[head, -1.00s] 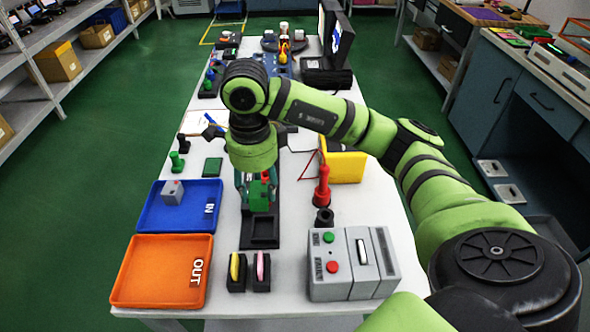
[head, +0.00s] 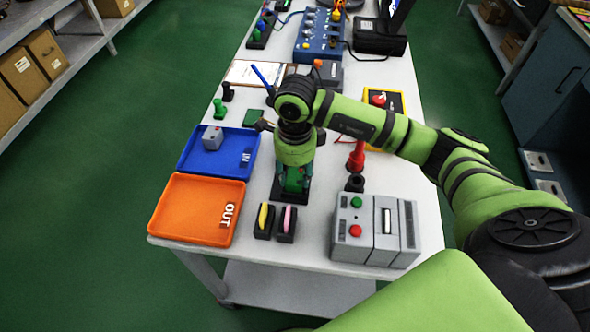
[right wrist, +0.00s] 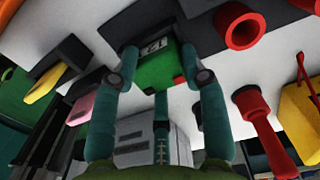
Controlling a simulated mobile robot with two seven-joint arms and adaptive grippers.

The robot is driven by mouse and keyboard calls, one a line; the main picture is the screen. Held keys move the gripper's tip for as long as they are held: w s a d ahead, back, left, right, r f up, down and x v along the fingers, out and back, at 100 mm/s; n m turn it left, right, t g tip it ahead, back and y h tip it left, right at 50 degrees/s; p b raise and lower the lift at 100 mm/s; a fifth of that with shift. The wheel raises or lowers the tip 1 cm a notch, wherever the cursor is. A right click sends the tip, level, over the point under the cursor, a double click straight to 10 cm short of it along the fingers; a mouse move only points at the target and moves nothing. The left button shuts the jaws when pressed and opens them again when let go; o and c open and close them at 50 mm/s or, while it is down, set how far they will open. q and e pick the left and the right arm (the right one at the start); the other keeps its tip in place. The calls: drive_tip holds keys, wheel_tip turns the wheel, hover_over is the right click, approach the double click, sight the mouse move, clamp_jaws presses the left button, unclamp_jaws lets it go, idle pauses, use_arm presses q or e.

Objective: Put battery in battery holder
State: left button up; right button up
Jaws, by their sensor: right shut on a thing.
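My right gripper (head: 294,178) points down over the black base on the table and is shut on a green block (right wrist: 157,70), which seems to be the battery. The black base (head: 290,196), perhaps the battery holder, is mostly covered by the gripper and block. I cannot tell whether the block is seated in it or just above it. My left gripper is out of view.
The blue IN tray (head: 205,168) with a grey block (head: 212,138) and the orange OUT tray (head: 185,215) lie left. Two black slotted stands (head: 264,234) are in front. A grey box with buttons (head: 350,245) and a red handle (head: 356,158) stand right.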

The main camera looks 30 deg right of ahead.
sight(295, 175)
drive_tip(key=shift+f, duration=0.2)
drive_tip(key=o, duration=1.3)
drive_tip(key=shift+r, duration=0.1)
drive_tip(key=shift+r, duration=0.5)
wheel_tip(295, 175, up, 11)
drive_tip(key=b, duration=0.2)
drive_tip(key=shift+r, duration=0.2)
